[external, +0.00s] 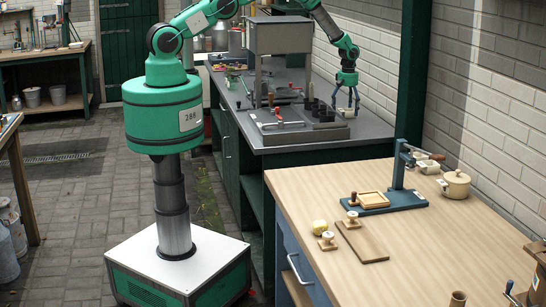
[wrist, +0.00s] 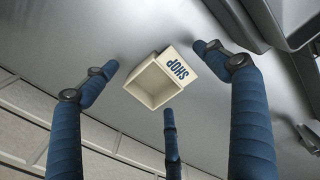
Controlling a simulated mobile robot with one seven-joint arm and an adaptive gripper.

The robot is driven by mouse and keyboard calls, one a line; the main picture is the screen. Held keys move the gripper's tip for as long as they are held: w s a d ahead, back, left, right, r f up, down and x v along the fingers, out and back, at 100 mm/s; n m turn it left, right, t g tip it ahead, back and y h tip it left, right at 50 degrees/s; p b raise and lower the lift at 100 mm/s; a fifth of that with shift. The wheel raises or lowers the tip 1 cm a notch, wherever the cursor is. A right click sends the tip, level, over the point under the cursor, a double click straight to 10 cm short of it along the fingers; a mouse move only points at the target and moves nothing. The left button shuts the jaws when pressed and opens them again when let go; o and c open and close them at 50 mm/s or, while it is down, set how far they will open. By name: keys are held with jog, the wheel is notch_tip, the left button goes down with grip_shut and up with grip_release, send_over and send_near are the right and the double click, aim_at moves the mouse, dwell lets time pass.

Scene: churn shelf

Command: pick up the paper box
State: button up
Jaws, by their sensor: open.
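The paper box (wrist: 152,84) is a small cream open box with "SHOP" in blue letters on a flap or side. In the wrist view it rests on the grey counter, between the spread fingers. In the external view it is a small pale shape (external: 348,113) on the dark counter, under my gripper. My gripper (external: 347,104) has blue fingers and points down over the box. In the wrist view the gripper (wrist: 160,95) is open, its fingers apart from the box on several sides, with nothing held.
A dark holder with cups (external: 318,110) stands just left of the box. A grey machine (external: 280,45) stands farther left on the counter. The brick wall (external: 385,85) runs close on the right. A wooden table (external: 330,265) with a blue press (external: 390,200) is in front.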

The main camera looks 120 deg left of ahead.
jog(key=shift+c, duration=0.2)
dwell(0.3)
jog(key=c, duration=1.2)
jog(key=shift+o, duration=0.2)
notch_tip(320, 180, up, 10)
jog(key=b, duration=0.1)
